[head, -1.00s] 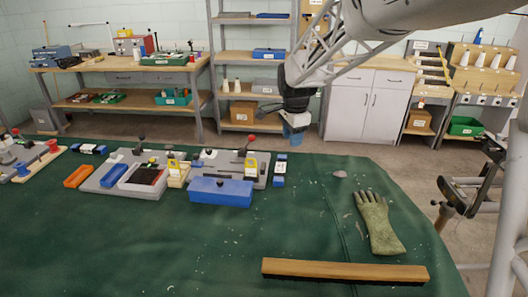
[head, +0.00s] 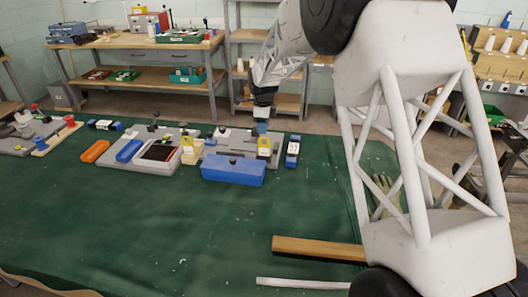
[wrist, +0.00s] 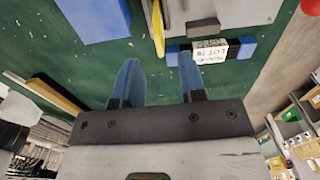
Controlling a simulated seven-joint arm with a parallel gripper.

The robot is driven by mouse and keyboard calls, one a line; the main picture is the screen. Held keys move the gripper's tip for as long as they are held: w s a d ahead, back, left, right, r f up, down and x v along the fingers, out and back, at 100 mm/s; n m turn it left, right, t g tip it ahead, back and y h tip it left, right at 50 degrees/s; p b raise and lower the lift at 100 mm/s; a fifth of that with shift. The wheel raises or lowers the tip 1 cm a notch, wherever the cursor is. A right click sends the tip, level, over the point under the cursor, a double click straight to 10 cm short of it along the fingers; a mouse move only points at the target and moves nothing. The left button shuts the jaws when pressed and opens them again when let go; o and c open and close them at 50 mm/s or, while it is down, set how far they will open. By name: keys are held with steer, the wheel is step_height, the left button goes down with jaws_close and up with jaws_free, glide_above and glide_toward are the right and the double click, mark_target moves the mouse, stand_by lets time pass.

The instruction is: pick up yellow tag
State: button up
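Two yellow tags show in the head view: a left yellow tag (head: 187,145) on a tan block and a right yellow tag (head: 264,147) on the right grey fixture plate, behind the blue box. My gripper (head: 262,128) hangs just above and behind the right tag, apart from it as far as I can tell. In the wrist view my gripper's two blue fingers (wrist: 157,82) are spread with nothing between them. A yellow strip (wrist: 158,30), seemingly the right tag seen nearly edge-on, lies beyond the fingertips.
A blue box (head: 233,170) stands in front of the right tag. A labelled blue block (head: 292,150) lies to its right, also in the wrist view (wrist: 215,50). The green cloth's front left (head: 130,220) is clear.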

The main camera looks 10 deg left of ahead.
mark_target(264, 149)
stand_by(0.3)
steer(key=shift+f, duration=1.35)
steer(key=shift+s+d+f, duration=0.1)
steer(key=shift+f, duration=1.2)
steer(key=shift+d+f, duration=0.1)
steer(key=shift+f, duration=1.2)
jaws_close()
